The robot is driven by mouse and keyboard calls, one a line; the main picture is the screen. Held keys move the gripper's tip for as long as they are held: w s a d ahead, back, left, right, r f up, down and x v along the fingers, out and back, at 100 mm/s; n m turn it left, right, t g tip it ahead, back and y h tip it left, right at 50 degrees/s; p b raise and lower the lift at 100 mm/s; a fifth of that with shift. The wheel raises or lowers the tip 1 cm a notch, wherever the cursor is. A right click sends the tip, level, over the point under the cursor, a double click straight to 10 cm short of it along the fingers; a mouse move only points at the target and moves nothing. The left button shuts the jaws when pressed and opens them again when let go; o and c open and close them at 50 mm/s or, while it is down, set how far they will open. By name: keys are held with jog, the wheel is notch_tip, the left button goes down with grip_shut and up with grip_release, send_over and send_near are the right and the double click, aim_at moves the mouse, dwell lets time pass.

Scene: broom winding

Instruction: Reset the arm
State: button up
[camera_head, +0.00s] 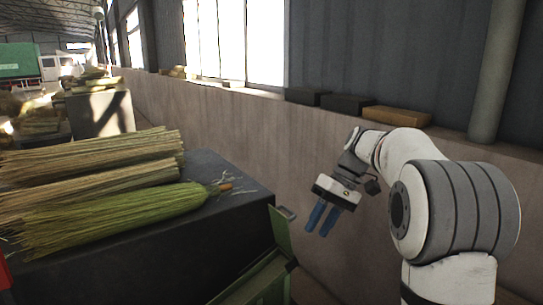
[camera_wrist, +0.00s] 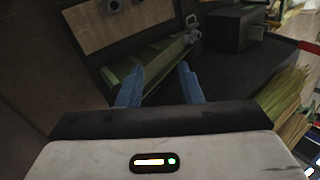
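My gripper (camera_head: 321,217) hangs in the air at the end of my white and grey arm, right of the dark table. Its two blue fingers point down and stand apart with a gap between them. In the wrist view, the blue fingers (camera_wrist: 160,85) are spread and nothing shows between them. Beyond them lies a green machine part (camera_wrist: 150,68). In the head view, this green machine (camera_head: 280,228) stands below and left of the gripper, partly cut off by the frame.
Straw bundles (camera_head: 90,160) and a green bundle (camera_head: 110,215) lie on the dark table (camera_head: 235,215) at left. A low wall (camera_head: 230,125) runs behind, with several boxes on its ledge, including a brown one (camera_head: 397,116). A grey pipe (camera_head: 497,70) stands at right.

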jog(key=s+d+f+m+t+h, duration=0.1)
jog(key=s+f+m+t+h, duration=0.1)
jog(key=s, duration=1)
jog(key=s+d+f+m+t+h, duration=0.2)
jog(key=s+f, duration=0.4)
jog(key=s, duration=0.5)
jog(key=m+t+h, duration=0.1)
jog(key=t, duration=0.1)
jog(key=shift+s+d+t+h+b, duration=0.25)
jog(key=shift+s+t+h+b, duration=0.05)
jog(key=shift+s+h, duration=0.1)
jog(key=shift+f, duration=0.1)
